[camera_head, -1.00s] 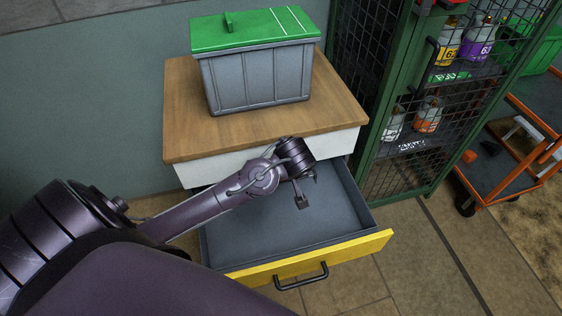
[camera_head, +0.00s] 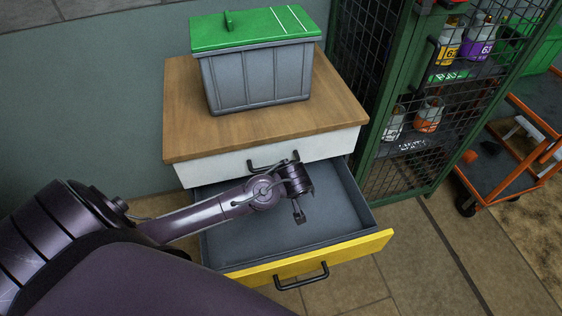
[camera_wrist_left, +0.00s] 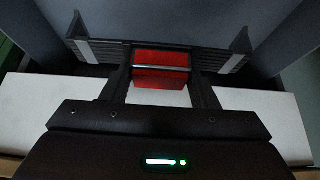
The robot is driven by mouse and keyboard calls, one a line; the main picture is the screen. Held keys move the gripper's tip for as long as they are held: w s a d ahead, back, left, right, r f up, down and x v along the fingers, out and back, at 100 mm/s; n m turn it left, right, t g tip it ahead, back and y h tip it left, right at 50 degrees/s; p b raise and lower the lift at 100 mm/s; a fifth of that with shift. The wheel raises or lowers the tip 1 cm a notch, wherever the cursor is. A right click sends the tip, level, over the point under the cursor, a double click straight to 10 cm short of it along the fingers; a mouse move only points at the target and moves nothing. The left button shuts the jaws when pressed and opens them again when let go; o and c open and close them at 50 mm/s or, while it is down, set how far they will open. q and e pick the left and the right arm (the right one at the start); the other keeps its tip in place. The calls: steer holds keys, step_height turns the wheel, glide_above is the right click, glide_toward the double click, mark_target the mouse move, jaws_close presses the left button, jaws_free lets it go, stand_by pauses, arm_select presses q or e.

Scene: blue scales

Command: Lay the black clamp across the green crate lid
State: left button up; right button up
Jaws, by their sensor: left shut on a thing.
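The green crate lid (camera_head: 250,27) sits on a grey crate (camera_head: 258,80), which stands on a wooden cabinet top. The lid has a small upright green handle and white lines near its right end. My left gripper (camera_head: 299,207) is low over the open drawer, in front of and below the crate. A red block (camera_wrist_left: 160,65) shows between the fingers. The clamp is mostly hidden in the head view. My right gripper is out of view.
The open drawer (camera_head: 345,198) has a yellow front (camera_head: 310,258) with a black handle. A white closed drawer is above it under the wooden top (camera_head: 185,120). A green mesh cage (camera_head: 400,165) with bottles stands right, beside an orange trolley (camera_head: 505,185).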

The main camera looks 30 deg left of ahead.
arm_select(q)
step_height(320, 180, down, 9)
steer(key=shift+b, duration=0.3)
steer(key=shift+f, duration=0.6)
steer(key=shift+f, duration=0.2)
steer(key=o, duration=1.1)
steer(key=shift+c, duration=0.2)
